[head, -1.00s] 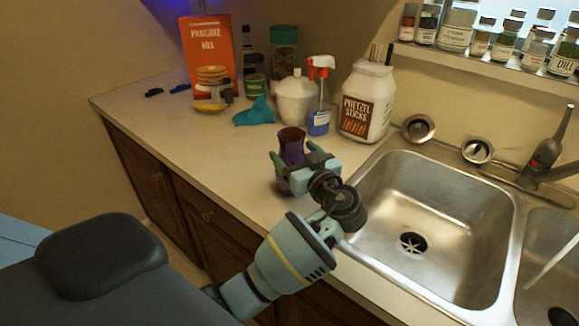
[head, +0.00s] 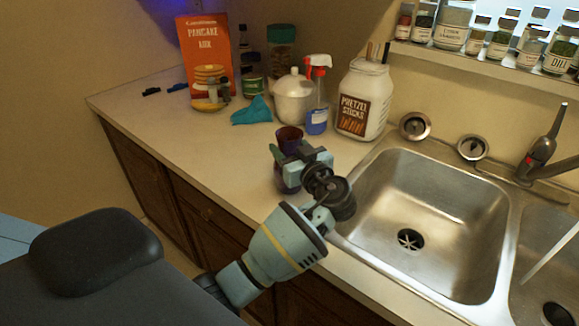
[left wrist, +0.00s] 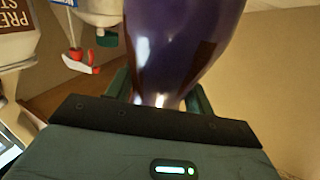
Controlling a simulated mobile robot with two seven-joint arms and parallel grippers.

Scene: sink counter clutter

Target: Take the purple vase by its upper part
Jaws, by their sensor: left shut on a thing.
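The purple vase (head: 289,138) stands on the counter left of the sink, its rim showing above my gripper in the head view. In the left wrist view the glossy vase (left wrist: 178,45) fills the upper middle, between the two fingers. My left gripper (head: 287,158) is shut on the vase at its upper part, below the rim. The gripper body hides much of the vase's middle in the head view. A little of its lower body shows under the fingers. My right gripper is not in view.
A steel sink (head: 430,225) lies just right of my arm. Behind the vase stand a teal cloth (head: 253,111), a white lidded pot (head: 293,97), a spray bottle (head: 317,95), a pretzel jar (head: 363,100) and a pancake mix box (head: 205,60). The counter left of the vase is clear.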

